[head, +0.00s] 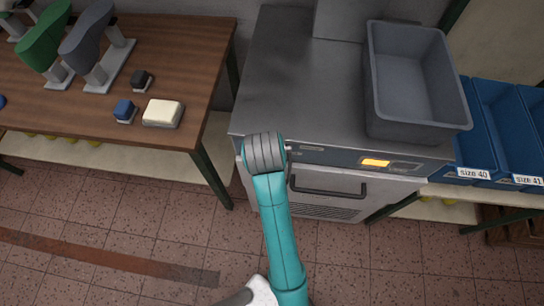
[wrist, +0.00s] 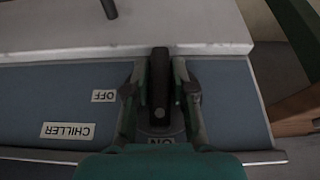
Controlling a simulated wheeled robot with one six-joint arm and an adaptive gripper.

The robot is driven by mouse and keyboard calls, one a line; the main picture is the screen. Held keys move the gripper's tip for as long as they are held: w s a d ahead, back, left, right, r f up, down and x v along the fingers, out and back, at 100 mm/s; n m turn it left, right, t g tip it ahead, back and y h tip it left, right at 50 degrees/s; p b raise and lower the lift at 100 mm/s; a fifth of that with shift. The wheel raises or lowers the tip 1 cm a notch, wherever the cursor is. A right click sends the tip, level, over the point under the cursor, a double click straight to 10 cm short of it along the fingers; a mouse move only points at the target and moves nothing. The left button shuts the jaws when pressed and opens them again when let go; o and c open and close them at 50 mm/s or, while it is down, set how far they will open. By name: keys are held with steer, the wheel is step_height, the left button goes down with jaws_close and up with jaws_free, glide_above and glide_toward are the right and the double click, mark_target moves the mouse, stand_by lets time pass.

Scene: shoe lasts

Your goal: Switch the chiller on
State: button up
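The chiller (head: 290,90) is a steel cabinet with a blue front strip, a lit orange panel (head: 376,162) and a door handle. In the wrist view, a black switch handle (wrist: 160,80) stands on the blue panel, in line with the partly covered "ON" label (wrist: 160,141). The "OFF" label (wrist: 103,96) is to its left and the "CHILLER" label (wrist: 67,131) lower left, both upside down. My gripper (wrist: 159,72) has one finger on each side of the handle, with narrow gaps showing. In the head view my arm hides the gripper and the switch.
A grey bin (head: 385,105) stands on the chiller top. Blue size-labelled bins (head: 478,173) are at the right. A wooden table (head: 185,55) with shoe lasts and small blocks is at the left. The tiled floor in front is clear.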

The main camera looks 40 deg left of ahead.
steer(key=shift+o, duration=0.9)
steer(key=shift+r, duration=0.2)
steer(key=s+d+r, duration=0.2)
steer(key=s+d, duration=0.4)
steer(key=s, duration=0.5)
steer(key=shift+s+d+r, duration=0.2)
steer(key=shift+s+d, duration=0.05)
